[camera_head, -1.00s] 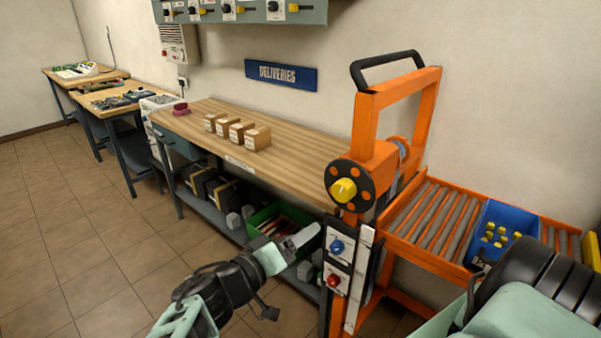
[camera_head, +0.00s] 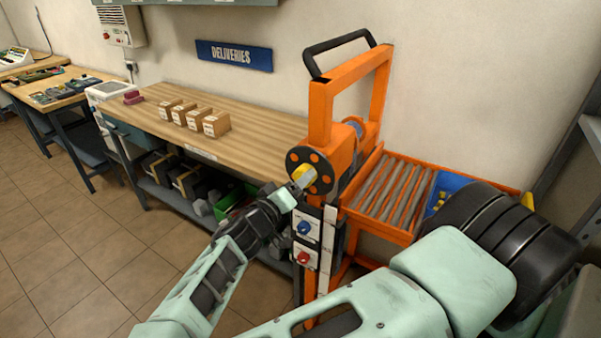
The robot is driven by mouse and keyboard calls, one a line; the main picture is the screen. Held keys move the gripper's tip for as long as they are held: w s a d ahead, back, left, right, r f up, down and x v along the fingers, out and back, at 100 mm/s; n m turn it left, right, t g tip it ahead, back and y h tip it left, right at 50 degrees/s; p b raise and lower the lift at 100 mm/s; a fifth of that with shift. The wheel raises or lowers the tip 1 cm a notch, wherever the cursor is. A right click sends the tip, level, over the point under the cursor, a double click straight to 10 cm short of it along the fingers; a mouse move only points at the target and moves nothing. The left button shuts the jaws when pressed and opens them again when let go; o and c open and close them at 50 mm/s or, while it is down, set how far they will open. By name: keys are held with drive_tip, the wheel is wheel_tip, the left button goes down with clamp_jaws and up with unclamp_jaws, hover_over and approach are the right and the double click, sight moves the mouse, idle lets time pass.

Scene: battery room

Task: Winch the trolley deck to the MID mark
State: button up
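The orange trolley (camera_head: 381,72) stands right of the workbench. Its winch has a black disc with orange dots (camera_head: 318,160) and a yellow knob (camera_head: 302,174) at the centre, facing me. The roller deck (camera_head: 395,187) sticks out to the right of the mast, a little below the winch. A pale scale strip (camera_head: 327,235) runs down the mast; I cannot read a MID mark on it. My gripper (camera_head: 300,184) is at the yellow knob, its fingertips overlapping it in the picture. I cannot tell whether the fingers are closed on it.
A blue bin (camera_head: 445,187) sits on the deck, partly hidden by my arm. Blue (camera_head: 304,228) and red (camera_head: 303,258) controls are below the winch. The wooden workbench (camera_head: 255,137) with several small boxes stands left. Open tiled floor (camera_head: 90,250) lies at lower left.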

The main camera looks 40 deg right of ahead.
drive_tip(key=shift+x, duration=1.15)
drive_tip(key=c, duration=1)
drive_tip(key=shift+n, duration=0.3)
